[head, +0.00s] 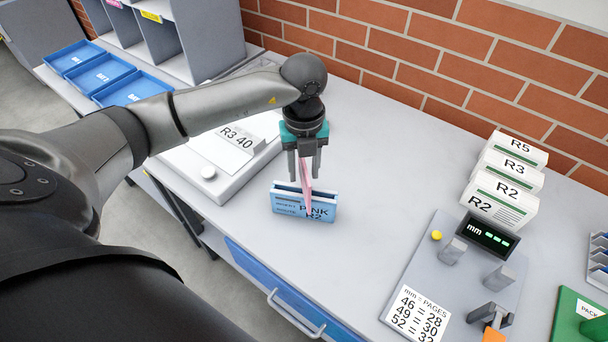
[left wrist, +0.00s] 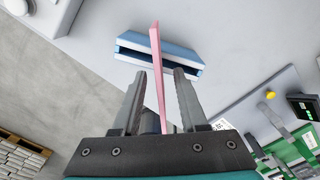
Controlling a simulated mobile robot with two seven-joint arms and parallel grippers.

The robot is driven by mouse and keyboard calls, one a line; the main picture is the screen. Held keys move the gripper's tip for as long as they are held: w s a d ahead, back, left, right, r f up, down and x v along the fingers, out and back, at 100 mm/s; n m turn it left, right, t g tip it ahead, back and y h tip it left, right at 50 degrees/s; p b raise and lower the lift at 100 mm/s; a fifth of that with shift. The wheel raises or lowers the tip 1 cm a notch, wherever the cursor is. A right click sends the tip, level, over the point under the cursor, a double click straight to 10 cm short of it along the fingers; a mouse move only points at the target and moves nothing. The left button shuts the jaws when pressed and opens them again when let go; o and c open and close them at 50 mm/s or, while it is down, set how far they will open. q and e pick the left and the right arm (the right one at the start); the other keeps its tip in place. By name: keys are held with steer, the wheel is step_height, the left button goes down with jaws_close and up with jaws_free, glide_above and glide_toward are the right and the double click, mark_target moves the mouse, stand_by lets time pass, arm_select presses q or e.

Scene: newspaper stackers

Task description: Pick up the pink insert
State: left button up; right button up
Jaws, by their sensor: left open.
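The pink insert (head: 307,191) is a thin upright sheet, standing at the blue holder (head: 283,206), whose front label reads PINK and R2. My left gripper (head: 304,173) points down from above, its fingers spread on either side of the insert. In the left wrist view the pink insert (left wrist: 157,65) runs between the fingers of my left gripper (left wrist: 160,82), with a gap showing on each side. The blue holder (left wrist: 185,55) lies beyond the fingertips there. How deep the insert sits in the holder is hidden. My right gripper is out of view.
Labelled paper stacks (head: 497,200), a gauge with a mm display (head: 488,236) and a page chart (head: 417,315) are at right. Blue trays (head: 100,72) sit far left. Bare table lies between holder and gauge.

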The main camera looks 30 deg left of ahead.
mark_target(304, 179)
arm_select(q)
step_height(304, 179, down, 3)
steer(key=shift+f, duration=0.2)
steer(key=shift+c, duration=0.2)
jaws_close()
stand_by(0.4)
